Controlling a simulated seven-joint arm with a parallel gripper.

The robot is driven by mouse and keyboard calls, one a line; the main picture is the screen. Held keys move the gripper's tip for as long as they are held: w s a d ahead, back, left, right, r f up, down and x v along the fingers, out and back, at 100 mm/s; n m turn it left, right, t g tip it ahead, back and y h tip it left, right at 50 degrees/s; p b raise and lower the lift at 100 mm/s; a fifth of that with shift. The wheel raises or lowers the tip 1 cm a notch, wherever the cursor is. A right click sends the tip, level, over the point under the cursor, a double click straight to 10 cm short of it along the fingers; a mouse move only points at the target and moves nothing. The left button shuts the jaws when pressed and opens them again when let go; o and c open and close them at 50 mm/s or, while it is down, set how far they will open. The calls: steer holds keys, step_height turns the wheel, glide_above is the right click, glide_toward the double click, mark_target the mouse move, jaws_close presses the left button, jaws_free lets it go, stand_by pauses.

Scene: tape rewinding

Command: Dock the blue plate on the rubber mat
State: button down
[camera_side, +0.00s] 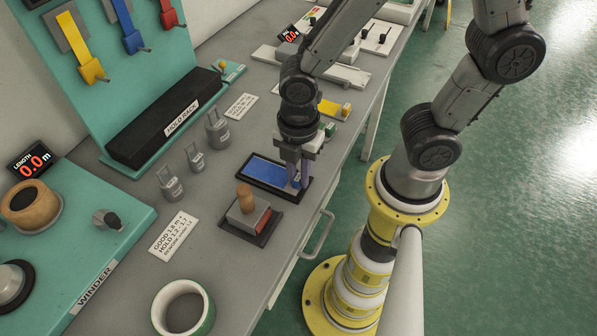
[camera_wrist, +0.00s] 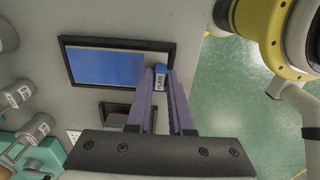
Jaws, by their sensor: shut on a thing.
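The blue plate (camera_side: 262,171) appears to lie flat inside the black border of the rubber mat (camera_side: 268,193) near the bench's front edge. The blue plate also shows in the wrist view (camera_wrist: 106,66), framed by the mat's dark rim (camera_wrist: 120,40). My gripper (camera_side: 296,182) points down over the right end of the plate. I cannot tell whether the plate's underside touches the mat.
A stamp with a wooden knob (camera_side: 244,197) stands on a dark base just in front. Several grey weights (camera_side: 216,129) stand to the left. A yellow plate (camera_side: 330,107) lies behind my gripper. The bench's edge is close on the right.

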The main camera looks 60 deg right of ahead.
steer(key=shift+f, duration=0.1)
steer(key=c, duration=0.8)
jaws_free()
step_height(320, 180, up, 12)
steer(key=s+d+r+m+t, duration=0.1)
steer(key=d+r+m+t, duration=0.1)
steer(key=m, duration=0.4)
steer(key=s+d+r+m+t, duration=0.1)
steer(key=d+r+m, duration=0.1)
steer(key=d+m, duration=0.2)
steer(key=s+d+r+m+t, duration=0.2)
steer(key=d+m, duration=0.1)
steer(key=m, duration=0.5)
steer(key=shift+d+r+t, duration=0.25)
steer(key=shift+r+t, duration=0.05)
